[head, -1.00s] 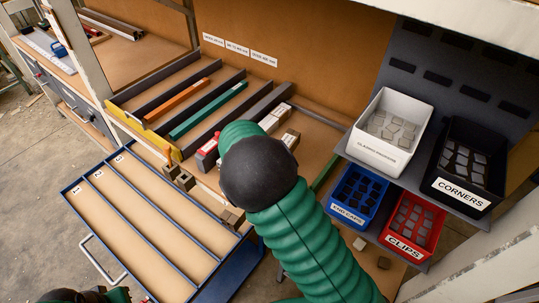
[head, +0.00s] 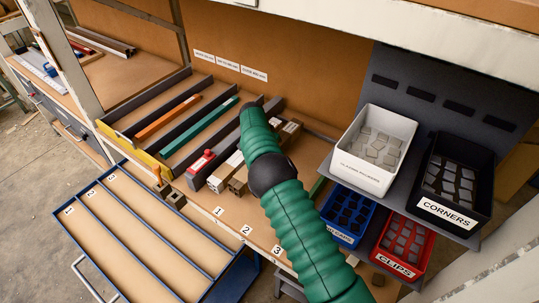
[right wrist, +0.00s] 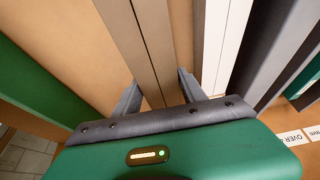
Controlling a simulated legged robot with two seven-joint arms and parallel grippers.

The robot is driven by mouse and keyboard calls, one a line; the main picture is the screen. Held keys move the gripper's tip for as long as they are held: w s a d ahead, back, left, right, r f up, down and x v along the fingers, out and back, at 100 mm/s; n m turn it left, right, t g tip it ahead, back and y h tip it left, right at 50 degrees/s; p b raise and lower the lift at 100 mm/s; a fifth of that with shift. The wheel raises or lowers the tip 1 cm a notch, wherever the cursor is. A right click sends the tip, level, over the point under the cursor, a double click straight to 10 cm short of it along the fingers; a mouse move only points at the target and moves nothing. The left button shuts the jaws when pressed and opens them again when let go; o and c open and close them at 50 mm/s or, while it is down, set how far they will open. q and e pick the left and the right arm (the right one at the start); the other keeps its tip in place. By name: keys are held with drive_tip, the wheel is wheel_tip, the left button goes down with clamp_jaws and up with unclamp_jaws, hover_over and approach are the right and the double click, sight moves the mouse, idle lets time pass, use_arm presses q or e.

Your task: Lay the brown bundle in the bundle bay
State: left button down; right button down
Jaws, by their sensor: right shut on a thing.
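The brown bundle (head: 238,182) is a pair of long brown bars on the bench, running away from the front edge. My right arm covers its middle in the head view. In the right wrist view the bundle (right wrist: 148,45) passes between the jaws of my right gripper (right wrist: 160,95), which is shut on it. In the head view those jaws are hidden behind the arm. A white bundle (head: 222,172) lies beside it, on its left. Bench spaces marked 1, 2 and 3 (head: 246,231) line the front edge; I cannot tell which is the bundle bay. My left gripper is out of view.
Dark dividers (head: 205,128) with orange (head: 168,118) and green (head: 200,132) strips, and a red-ended bar (head: 200,164), stand left of the bundles. A blue-framed lane cart (head: 195,248) stands at the front left. White, black, blue and red bins (head: 408,246) stand right.

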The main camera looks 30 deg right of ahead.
wheel_tip(320, 180, down, 3)
drive_tip(key=shift+w+d+f+p, duration=0.1)
drive_tip(key=shift+w+f+p, duration=0.1)
drive_tip(key=shift+p, duration=0.1)
drive_tip(key=shift+a+r, duration=0.1)
drive_tip(key=shift+a, duration=0.3)
drive_tip(key=c, duration=0.7)
unclamp_jaws()
drive_tip(key=shift+s, duration=0.15)
drive_tip(key=shift+o, duration=0.2)
drive_tip(key=shift+d, duration=0.25)
drive_tip(key=v, duration=1.2)
drive_tip(key=shift+s+a+b, duration=0.1)
drive_tip(key=shift+a+b, duration=0.15)
drive_tip(key=shift+b, duration=0.05)
drive_tip(key=s+a+f+n+y, duration=0.1)
drive_tip(key=s+a+n, duration=0.3)
drive_tip(key=s, duration=0.6)
drive_tip(key=s+a+f+n+y, duration=0.1)
drive_tip(key=s+a+n, duration=0.4)
drive_tip(key=s, duration=0.5)
drive_tip(key=s+a+f+n+t+y, duration=0.1)
drive_tip(key=s+a+n, duration=0.3)
drive_tip(key=s+a, duration=0.4)
drive_tip(key=shift+s+n+y, duration=0.3)
drive_tip(key=shift+s+y, duration=0.2)
drive_tip(key=shift+s, duration=0.75)
